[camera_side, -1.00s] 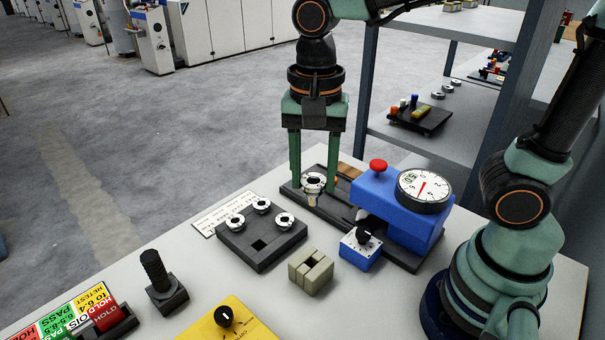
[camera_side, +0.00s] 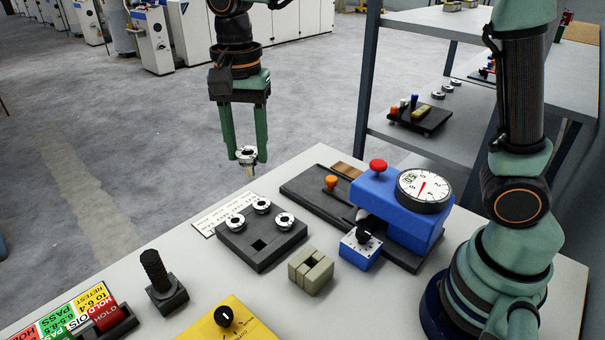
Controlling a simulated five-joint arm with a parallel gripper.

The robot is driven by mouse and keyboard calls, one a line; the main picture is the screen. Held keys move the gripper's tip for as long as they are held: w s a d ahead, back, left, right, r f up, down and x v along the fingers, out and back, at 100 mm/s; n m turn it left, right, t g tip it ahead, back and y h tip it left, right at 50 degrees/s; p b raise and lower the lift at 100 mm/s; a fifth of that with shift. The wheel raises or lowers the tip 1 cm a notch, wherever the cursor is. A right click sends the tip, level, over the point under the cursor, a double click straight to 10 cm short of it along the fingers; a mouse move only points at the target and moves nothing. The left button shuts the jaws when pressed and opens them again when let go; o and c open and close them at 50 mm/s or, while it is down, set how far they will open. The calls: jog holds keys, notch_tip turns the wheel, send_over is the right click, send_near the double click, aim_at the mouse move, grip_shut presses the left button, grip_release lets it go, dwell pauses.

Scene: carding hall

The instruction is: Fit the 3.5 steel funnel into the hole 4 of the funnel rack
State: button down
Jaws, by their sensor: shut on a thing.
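My gripper (camera_side: 246,156) is shut on a steel funnel (camera_side: 247,153), a silvery ring with a pale stem pointing down. It holds the funnel upright in the air, beyond the far edge of the rack in the picture. The dark funnel rack (camera_side: 262,257) lies on the table. Three similar funnels sit in it: a left one (camera_side: 235,222), a far one (camera_side: 262,205) and a right one (camera_side: 285,220). I cannot read any hole numbers or funnel size marks.
A blue gauge device (camera_side: 400,225) with a dial stands right of the rack on a dark base. A beige slotted block (camera_side: 311,270), a blue knob box (camera_side: 360,252), a black threaded post (camera_side: 157,275) and a yellow box (camera_side: 235,325) stand nearby. A printed card (camera_side: 210,220) lies left of the rack.

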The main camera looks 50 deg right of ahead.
aim_at(251, 176)
notch_tip(251, 176, down, 20)
jog(key=shift+r, duration=0.15)
dwell(0.3)
jog(key=shift+f, duration=0.35)
jog(key=shift+c, duration=1.8)
grip_release()
notch_tip(251, 176, up, 12)
jog(key=shift+f, duration=0.15)
jog(key=shift+d+r, duration=0.1)
jog(key=shift+r, duration=0.55)
jog(key=s+d+r+n+t, duration=0.2)
jog(key=s+d+r+n, duration=0.2)
jog(key=d, duration=0.3)
jog(key=s+d+r+n+t, duration=0.3)
jog(key=s+d+r+n, duration=0.1)
jog(key=s+d+n, duration=0.2)
jog(key=shift+s+d+r+n+t, duration=0.2)
jog(key=shift+d+n+t, duration=0.1)
jog(key=shift+d+n, duration=0.35)
